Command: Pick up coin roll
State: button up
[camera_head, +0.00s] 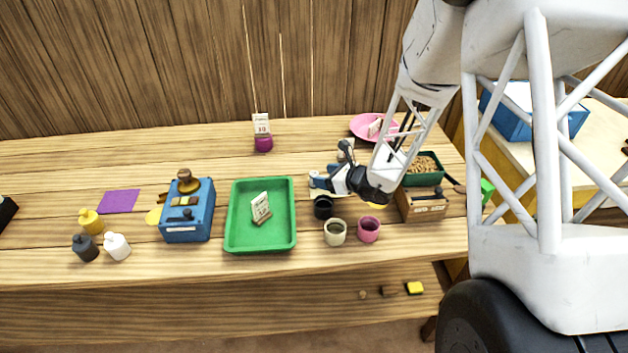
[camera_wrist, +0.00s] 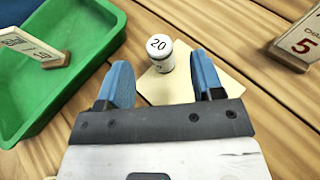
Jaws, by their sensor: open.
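The coin roll (camera_wrist: 159,56) is a short white upright cylinder with "20" on its top. It stands on a pale cream square pad (camera_wrist: 165,88) on the wooden table in the wrist view. My gripper (camera_wrist: 160,82) is open, with its blue fingers to the left and right of the roll in the picture. The roll is beyond the gap between the fingertips, and neither finger visibly touches it. In the head view my gripper (camera_head: 318,181) is low over the table, right of the green tray (camera_head: 290,238); I cannot clearly make out the roll there.
The green tray holds a small price card (camera_head: 260,208). A black cup (camera_head: 323,207), a cream cup (camera_head: 335,232) and a pink cup (camera_head: 369,229) stand in front of my gripper. A brown box (camera_head: 424,207) is at the right. A blue box (camera_head: 187,220) stands left of the tray.

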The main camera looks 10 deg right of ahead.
jog(key=shift+x, duration=0.75)
jog(key=shift+a+f, duration=0.15)
jog(key=shift+x, duration=2.45)
jog(key=shift+f, duration=0.1)
jog(key=shift+c, duration=0.4)
grip_shut()
jog(key=shift+r, duration=0.2)
jog(key=shift+r, duration=4.8)
